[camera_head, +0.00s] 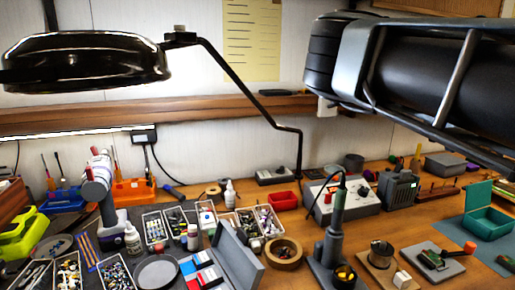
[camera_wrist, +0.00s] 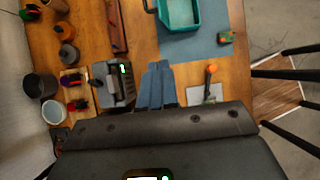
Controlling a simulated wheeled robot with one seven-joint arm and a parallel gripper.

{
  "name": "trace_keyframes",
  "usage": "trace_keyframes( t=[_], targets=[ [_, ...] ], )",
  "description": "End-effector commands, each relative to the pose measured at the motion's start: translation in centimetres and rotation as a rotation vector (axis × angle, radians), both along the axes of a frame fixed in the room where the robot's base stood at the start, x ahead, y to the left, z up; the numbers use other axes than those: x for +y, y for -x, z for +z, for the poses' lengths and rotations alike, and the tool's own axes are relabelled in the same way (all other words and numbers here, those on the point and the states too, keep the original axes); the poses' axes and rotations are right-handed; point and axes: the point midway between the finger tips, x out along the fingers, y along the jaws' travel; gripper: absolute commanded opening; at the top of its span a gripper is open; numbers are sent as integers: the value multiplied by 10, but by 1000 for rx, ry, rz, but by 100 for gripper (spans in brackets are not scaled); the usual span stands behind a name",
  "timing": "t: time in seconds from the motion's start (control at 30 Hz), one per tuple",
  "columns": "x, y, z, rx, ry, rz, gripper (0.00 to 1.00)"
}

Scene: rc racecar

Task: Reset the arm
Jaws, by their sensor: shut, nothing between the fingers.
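My gripper (camera_wrist: 158,66) shows in the wrist view as blue-grey fingers lying together, with nothing between them. It is above the wooden bench (camera_wrist: 78,12), apart from the things below it, and its fingers point up in the picture. A grey-and-black boxy device (camera_wrist: 110,82) is to the left of the fingers, and a teal bin (camera_wrist: 180,27) is beyond them. I cannot make out the gripper's fingers in the head view.
The bench is crowded: the teal bin (camera_head: 488,222), the boxy device (camera_head: 397,188), a soldering iron stand (camera_head: 333,240) and small parts trays. A black lamp (camera_head: 85,60) overhangs the left. A large dark form close to the head camera covers the upper right. Dark legs stand at the wrist view's right.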

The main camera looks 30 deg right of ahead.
Motion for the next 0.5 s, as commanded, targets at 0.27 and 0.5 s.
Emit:
trace_keyframes(
  t=[0.27,0.5],
  targets=[
    [-6,31,-13,127,43,-12,0],
    [-13,72,-21,307,108,-25,0]
  ],
)
